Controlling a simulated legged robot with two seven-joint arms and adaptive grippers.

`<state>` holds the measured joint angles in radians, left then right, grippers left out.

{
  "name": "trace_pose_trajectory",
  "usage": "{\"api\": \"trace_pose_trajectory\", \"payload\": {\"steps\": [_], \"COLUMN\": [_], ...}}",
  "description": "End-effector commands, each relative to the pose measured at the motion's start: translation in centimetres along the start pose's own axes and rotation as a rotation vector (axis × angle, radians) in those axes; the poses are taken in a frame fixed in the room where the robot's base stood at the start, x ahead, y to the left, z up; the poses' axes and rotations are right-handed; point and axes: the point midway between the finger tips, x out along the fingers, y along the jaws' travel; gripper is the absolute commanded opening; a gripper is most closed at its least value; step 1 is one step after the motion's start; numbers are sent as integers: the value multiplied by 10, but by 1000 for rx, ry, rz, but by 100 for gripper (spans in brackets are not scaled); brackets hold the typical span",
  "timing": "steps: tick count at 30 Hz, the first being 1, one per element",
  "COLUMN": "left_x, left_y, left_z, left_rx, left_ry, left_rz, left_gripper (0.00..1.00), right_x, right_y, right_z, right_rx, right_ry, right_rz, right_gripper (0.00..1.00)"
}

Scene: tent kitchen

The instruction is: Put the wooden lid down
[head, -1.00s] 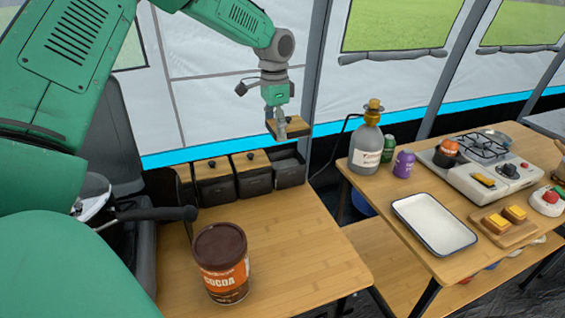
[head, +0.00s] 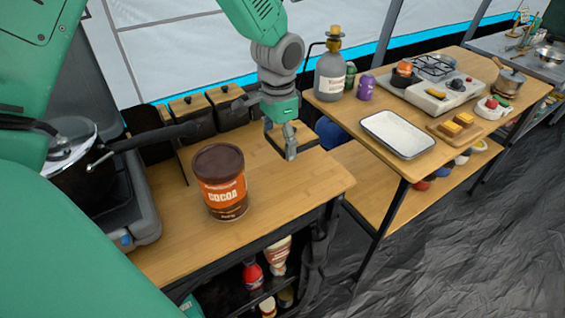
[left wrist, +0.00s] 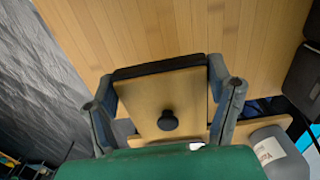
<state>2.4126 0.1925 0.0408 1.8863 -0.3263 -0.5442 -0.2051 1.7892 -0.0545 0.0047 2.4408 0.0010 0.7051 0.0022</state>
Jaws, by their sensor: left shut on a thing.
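My left gripper (head: 284,148) is low over the right part of the near wooden table (head: 285,195), to the right of the cocoa tin. In the left wrist view, my left gripper (left wrist: 165,100) has its fingers on both sides of the wooden lid (left wrist: 150,95) and is shut on it. The lid is square and pale, with a black round knob and a dark edge. It is over the table boards; I cannot tell if it touches them. In the head view the lid blends with the table and is mostly hidden by the gripper. My right gripper is not in view.
A brown cocoa tin (head: 222,183) stands on the table. Dark canisters with wooden lids (head: 188,106) line its back edge. A black pot (head: 85,165) is at left. The other table holds a white tray (head: 398,133), a grey bottle (head: 329,75) and a stove (head: 428,88).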

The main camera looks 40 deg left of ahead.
Motion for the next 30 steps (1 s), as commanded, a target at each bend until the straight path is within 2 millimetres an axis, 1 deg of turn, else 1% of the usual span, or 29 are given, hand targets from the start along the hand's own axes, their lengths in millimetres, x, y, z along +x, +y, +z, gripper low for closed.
{"api": "trace_pose_trajectory", "payload": {"steps": [1,3,8,13,15,24,25,26,27,30], "left_x": [10,17,28,52,59,60,60,60,60,60], "left_y": [0,0,0,0,0,0,0,0,0,0], "left_z": [1,1,1,1,1,1,1,1,1,1], "left_rx": [1,2,3,2,1,2,2,2,2,2], "left_ry": [-3,-1,1,-1,0,1,1,2,2,1], "left_rz": [1,0,-1,0,-1,-1,-1,-2,-2,-1], "left_gripper": [45,45,45,45,45,45,78,88,95,95], "right_x": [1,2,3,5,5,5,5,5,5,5], "right_y": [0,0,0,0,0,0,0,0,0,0], "right_z": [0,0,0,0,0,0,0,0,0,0], "right_rx": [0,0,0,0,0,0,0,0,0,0], "right_ry": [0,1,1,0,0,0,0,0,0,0], "right_rz": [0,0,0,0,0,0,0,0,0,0], "right_gripper": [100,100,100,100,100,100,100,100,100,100]}}
